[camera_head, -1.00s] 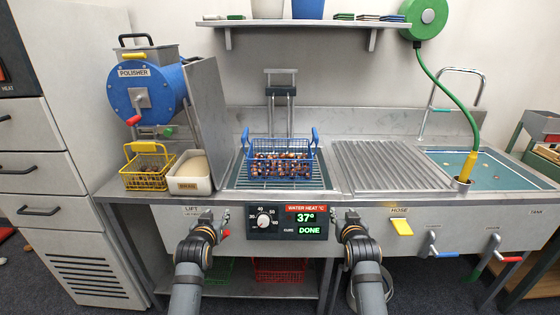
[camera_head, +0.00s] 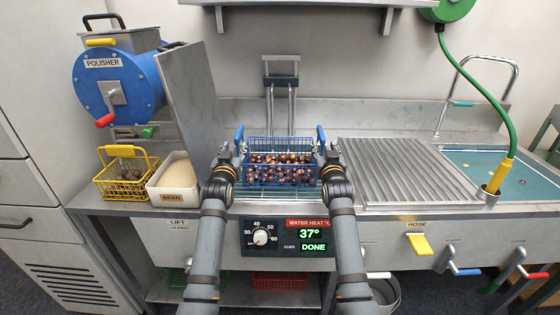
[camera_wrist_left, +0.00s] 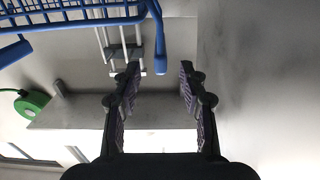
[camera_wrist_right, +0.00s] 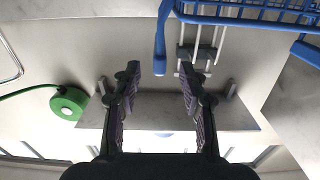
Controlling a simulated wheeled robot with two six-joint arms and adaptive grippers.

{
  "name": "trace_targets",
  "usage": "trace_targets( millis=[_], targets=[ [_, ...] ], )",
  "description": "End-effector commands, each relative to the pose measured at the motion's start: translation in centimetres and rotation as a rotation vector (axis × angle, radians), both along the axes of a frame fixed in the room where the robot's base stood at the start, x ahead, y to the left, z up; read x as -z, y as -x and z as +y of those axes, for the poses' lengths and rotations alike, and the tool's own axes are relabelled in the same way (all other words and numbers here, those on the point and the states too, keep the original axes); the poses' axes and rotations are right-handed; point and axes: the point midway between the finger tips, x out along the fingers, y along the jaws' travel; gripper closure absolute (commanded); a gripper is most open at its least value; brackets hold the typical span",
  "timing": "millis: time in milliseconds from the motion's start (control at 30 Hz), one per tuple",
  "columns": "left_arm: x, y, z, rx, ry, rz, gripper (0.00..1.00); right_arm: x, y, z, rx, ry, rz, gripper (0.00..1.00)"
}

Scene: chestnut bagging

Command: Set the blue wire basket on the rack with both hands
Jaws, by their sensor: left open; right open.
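The blue wire basket (camera_head: 280,143), filled with chestnuts (camera_head: 280,170), sits upright on a wire grid behind the water heat panel. Its raised handles are on the left (camera_head: 239,134) and right (camera_head: 321,136). My left gripper (camera_head: 228,155) is open beside the left handle; in the left wrist view that handle (camera_wrist_left: 159,45) reaches down between the fingertips. My right gripper (camera_head: 329,155) is open beside the right handle, which shows between its fingertips in the right wrist view (camera_wrist_right: 161,45). Neither gripper is closed on a handle. A ribbed metal rack (camera_head: 395,168) lies empty right of the basket.
Left stand a yellow basket (camera_head: 124,178), a bran box (camera_head: 176,182), the blue polisher (camera_head: 115,88) and an upright metal panel (camera_head: 188,98). Lift posts (camera_head: 280,100) rise behind the basket. The tank with green hose (camera_head: 490,92) is right of the rack.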

Motion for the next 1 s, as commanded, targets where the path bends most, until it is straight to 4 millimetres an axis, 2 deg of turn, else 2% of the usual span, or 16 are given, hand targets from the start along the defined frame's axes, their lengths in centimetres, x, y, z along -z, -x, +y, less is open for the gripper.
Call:
trace_targets(
  millis=[300,500,700,1000],
  targets=[
    [-0.1,-5.8,-0.1,0.0,-0.002,0.0,0.58,-0.2,-5.8,-0.1,0.0,0.002,-0.002,0.58],
    [-0.1,-8.3,-0.1,-0.003,-0.002,0.0,0.58,-0.1,-8.3,-0.2,0.002,0.001,-0.002,0.58],
    [0.0,-9.3,-0.1,-0.001,0.001,0.0,0.58,-0.1,-9.3,-0.3,0.001,0.0,-0.001,0.58],
    [0.0,-9.5,-0.1,-0.001,0.0,0.0,0.58,-0.1,-9.5,-0.3,0.0,-0.002,-0.001,0.58]
  ],
)
